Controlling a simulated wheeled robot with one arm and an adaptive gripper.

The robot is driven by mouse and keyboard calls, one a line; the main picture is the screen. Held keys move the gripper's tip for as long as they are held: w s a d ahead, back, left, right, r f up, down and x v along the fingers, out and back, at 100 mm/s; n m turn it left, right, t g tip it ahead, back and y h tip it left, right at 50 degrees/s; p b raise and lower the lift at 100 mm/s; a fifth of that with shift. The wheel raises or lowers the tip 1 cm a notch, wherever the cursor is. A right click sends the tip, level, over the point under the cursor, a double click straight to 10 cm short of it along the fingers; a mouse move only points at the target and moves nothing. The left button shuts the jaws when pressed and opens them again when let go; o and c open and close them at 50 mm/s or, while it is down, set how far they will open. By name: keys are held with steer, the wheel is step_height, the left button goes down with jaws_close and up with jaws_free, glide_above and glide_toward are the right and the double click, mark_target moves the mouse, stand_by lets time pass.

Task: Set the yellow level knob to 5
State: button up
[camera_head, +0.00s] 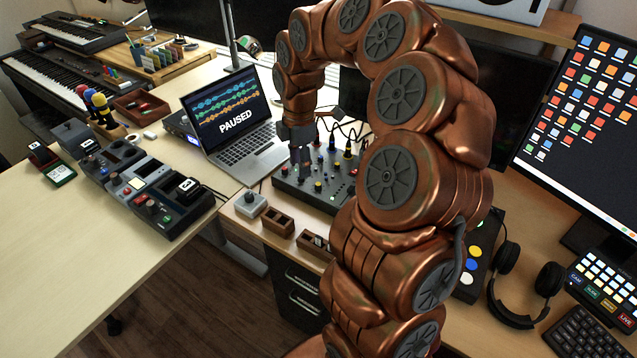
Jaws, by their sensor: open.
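The dark mixer panel (338,196) lies on the desk right of the laptop, with several small coloured knobs and controls on it. Upright dark pieces with yellow bands (348,152) stand at its back, near black cables. I cannot tell which small control is the yellow level knob, and its setting is too small to read. My gripper (301,169) points down over the left part of the mixer, with its fingers open and close above the controls. It hides part of the panel, and my arm covers the mixer's right side.
A laptop (240,120) showing "PAUSED" stands close on the left. A grey box with a round knob (250,204) and small wooden trays (278,221) sit in front. Headphones (515,290) lie at the right. The left table (60,240) has clear room at its front.

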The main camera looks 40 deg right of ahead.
steer(key=n, duration=0.2)
glide_above(318, 184)
step_height(318, 184, down, 4)
steer(key=shift+f, duration=0.1)
steer(key=shift+f+p, duration=0.45)
steer(key=shift+f, duration=3.3)
jaws_close()
